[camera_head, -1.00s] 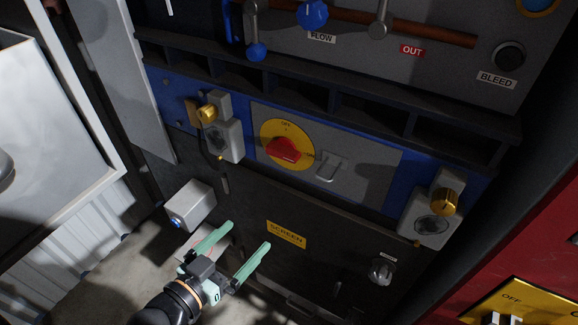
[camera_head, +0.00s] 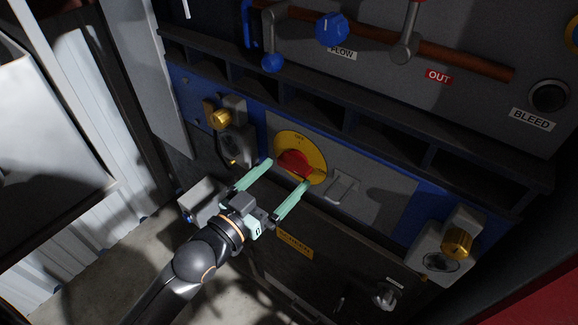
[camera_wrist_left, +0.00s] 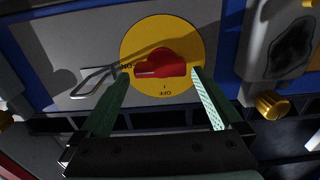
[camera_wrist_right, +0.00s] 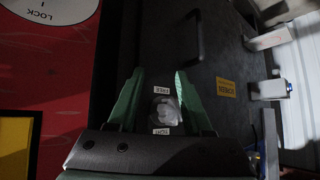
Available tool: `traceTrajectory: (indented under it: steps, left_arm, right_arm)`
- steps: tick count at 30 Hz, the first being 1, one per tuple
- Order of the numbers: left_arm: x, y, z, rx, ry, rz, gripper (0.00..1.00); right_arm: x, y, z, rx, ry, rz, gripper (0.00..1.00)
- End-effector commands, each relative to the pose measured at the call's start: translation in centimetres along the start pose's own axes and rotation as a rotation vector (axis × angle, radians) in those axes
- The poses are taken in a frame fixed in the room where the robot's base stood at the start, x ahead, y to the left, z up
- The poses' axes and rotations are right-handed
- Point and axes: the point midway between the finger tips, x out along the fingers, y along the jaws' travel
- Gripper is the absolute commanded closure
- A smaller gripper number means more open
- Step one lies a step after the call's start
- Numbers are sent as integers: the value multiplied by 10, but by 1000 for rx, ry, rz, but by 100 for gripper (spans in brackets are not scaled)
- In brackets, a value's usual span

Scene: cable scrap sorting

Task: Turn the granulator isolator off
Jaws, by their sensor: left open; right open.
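The isolator is a red rotary handle (camera_head: 296,163) on a round yellow plate (camera_head: 315,152), set in a grey panel. In the left wrist view the red handle (camera_wrist_left: 161,65) lies across the yellow plate (camera_wrist_left: 163,25), its white mark pointing toward "ON"; "OFF" is at the picture's lower side of the plate. My left gripper (camera_head: 290,172) is open, its green fingertips at the plate's lower edge. In the left wrist view its fingers (camera_wrist_left: 160,75) stand on either side of the handle; contact cannot be told. My right gripper (camera_wrist_right: 160,75) is open before a grey knob (camera_wrist_right: 166,112) between two small labels.
A metal loop handle (camera_head: 342,187) is right of the isolator. Grey blocks with brass knobs (camera_head: 221,117) (camera_head: 457,242) flank the panel. A dark slotted ledge (camera_head: 300,100) runs above. A grey box (camera_head: 200,198) juts out beside my left gripper.

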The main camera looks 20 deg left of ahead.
Motion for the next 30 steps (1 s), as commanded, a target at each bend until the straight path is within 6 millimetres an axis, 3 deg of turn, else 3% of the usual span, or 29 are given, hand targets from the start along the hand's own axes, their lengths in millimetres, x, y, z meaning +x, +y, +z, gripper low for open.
traceTrajectory:
  steps: [7,18,30]
  left_arm:
    - [25,0,-1,0,1,0,0]
    - [30,0,0,0,-1,1,0]
    - [29,0,0,0,-1,0,44]
  right_arm:
    - [-3,0,-3,0,0,0,50]
    - [-3,0,-3,0,0,0,50]
    - [-3,0,-3,0,0,0,50]
